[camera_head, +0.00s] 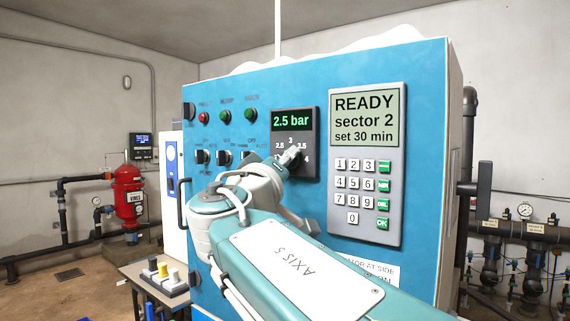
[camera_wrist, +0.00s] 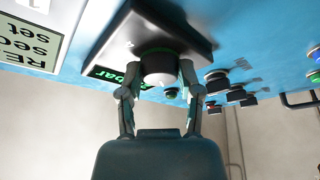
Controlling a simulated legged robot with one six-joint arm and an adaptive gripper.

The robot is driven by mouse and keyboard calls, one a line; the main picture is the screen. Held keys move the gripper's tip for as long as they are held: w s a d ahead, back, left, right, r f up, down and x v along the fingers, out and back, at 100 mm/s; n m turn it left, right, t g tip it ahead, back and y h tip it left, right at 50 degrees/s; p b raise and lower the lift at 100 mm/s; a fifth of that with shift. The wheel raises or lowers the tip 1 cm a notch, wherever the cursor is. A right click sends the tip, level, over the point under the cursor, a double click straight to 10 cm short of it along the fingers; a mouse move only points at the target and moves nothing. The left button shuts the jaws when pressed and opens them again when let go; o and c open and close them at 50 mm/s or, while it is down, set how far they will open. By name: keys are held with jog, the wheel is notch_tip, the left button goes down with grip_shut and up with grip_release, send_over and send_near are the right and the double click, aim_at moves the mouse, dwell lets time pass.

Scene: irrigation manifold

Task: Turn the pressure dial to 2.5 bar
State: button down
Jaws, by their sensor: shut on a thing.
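The pressure dial panel (camera_head: 308,172) is a dark plate on the blue cabinet. Its small display (camera_head: 291,121) reads "2.5 bar" in green. Scale marks around the dial, including a 3 at the top and a 4 at the lower right, show in part. My gripper (camera_head: 291,156) reaches the dial from the front and hides most of its knob. The pointer's direction cannot be made out.
A keypad panel (camera_head: 394,230) reading "READY sector 2 set 30 min" is right of the dial. Indicator lamps (camera_head: 226,117) and black switches (camera_head: 223,158) are to the left. A dark handle (camera_head: 484,190) sticks out at the cabinet's right side.

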jog(key=shift+a, duration=0.1)
jog(key=shift+c, duration=1.4)
grip_release()
jog(key=shift+a, duration=0.25)
jog(key=v, duration=1.2)
jog(key=shift+f, duration=0.15)
